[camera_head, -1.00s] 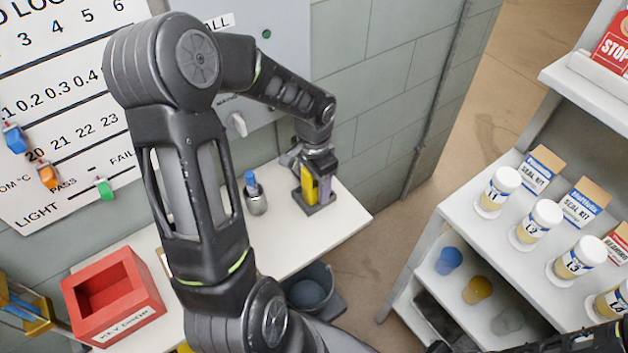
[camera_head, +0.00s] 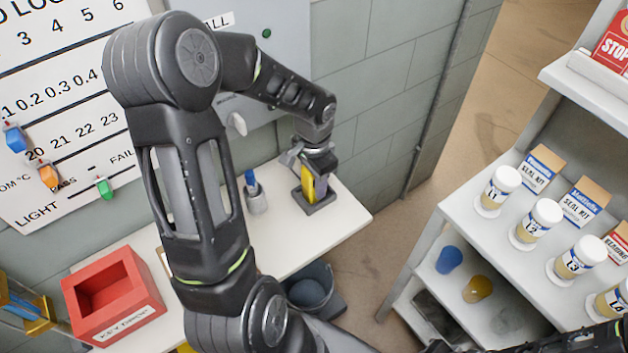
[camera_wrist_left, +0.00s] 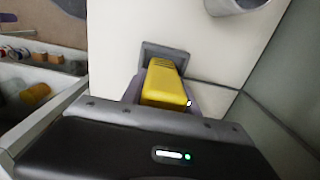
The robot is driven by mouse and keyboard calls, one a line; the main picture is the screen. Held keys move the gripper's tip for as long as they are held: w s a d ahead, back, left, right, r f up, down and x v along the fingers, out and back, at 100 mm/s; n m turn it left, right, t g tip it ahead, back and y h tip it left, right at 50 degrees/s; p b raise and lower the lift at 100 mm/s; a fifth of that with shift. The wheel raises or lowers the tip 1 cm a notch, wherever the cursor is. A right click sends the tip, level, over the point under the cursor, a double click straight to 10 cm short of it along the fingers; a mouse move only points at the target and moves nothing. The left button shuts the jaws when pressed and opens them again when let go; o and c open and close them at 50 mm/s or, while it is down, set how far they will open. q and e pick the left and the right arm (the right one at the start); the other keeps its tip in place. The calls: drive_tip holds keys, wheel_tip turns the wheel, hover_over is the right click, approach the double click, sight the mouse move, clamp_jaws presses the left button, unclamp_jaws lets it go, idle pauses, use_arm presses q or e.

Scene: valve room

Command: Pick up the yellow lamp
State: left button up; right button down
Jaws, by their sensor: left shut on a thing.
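The yellow lamp (camera_head: 308,185) stands upright in a dark grey holder (camera_head: 325,204) on the white bench, near its right end. In the left wrist view the lamp (camera_wrist_left: 164,84) shows as a yellow block in front of the wrist, with the grey holder (camera_wrist_left: 165,50) around its far end. My left gripper (camera_head: 317,180) reaches down over the lamp and is shut on it, with its fingers along the lamp's sides. The lamp's upper part is partly hidden by the gripper. My right gripper does not show clearly.
A metal cup with a blue-topped item (camera_head: 256,198) stands left of the holder. A red box (camera_head: 112,297) sits on the bench's left. A bucket (camera_head: 310,287) is below the front edge. A shelf with several jars (camera_head: 497,190) stands at right. The wall is close behind.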

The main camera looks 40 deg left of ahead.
use_arm(q)
clamp_jaws()
drive_tip(key=shift+r, duration=0.15)
wheel_tip(320, 180, up, 10)
drive_tip(key=shift+f+b, duration=0.1)
drive_tip(key=shift+b, duration=0.4)
idle(0.5)
